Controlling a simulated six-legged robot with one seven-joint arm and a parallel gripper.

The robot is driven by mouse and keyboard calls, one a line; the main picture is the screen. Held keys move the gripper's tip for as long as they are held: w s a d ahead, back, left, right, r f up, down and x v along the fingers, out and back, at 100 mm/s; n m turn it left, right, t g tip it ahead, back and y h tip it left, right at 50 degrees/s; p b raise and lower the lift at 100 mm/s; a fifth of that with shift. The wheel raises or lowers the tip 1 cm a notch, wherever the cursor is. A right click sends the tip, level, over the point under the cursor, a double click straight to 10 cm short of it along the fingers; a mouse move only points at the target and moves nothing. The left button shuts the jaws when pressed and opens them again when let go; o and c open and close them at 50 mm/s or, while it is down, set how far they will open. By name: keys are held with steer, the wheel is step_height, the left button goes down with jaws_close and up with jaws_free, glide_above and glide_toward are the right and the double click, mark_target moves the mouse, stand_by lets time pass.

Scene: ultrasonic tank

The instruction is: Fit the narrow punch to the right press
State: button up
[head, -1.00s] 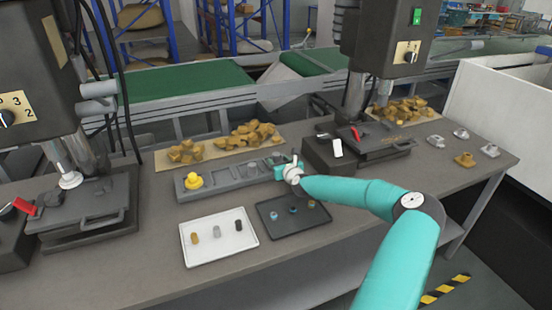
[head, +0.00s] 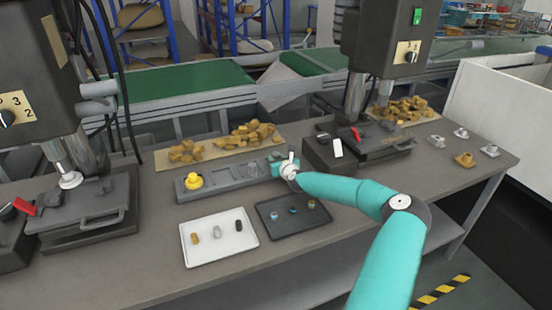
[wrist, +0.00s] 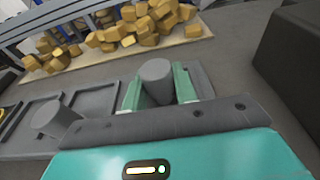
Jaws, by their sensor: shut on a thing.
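My gripper (wrist: 160,85) is shut on a grey cylindrical punch (wrist: 155,76), with one green finger on each side of it. The punch is upright at the right end of the grey rack (wrist: 97,101); whether its foot still touches the rack is hidden. In the head view my gripper (head: 280,169) is at the right end of the rack (head: 215,187) and covers the punch. Another grey punch (wrist: 55,117) stands to the left in the rack. The right press (head: 388,45) stands to the right, with a dark base and a red lever (head: 356,134).
A yellow piece (head: 193,181) sits at the rack's left end. A white tray (head: 205,259) and a black tray (head: 300,235) with small parts lie in front. Brass-coloured blocks (head: 250,134) lie behind. A dark box (head: 322,155) stands right of my gripper. The left press (head: 35,60) is far left.

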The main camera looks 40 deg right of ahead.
mark_target(276, 154)
steer(key=shift+r, duration=1.55)
steer(key=shift+s, duration=0.1)
steer(key=v, duration=1.2)
steer(key=shift+f, duration=0.2)
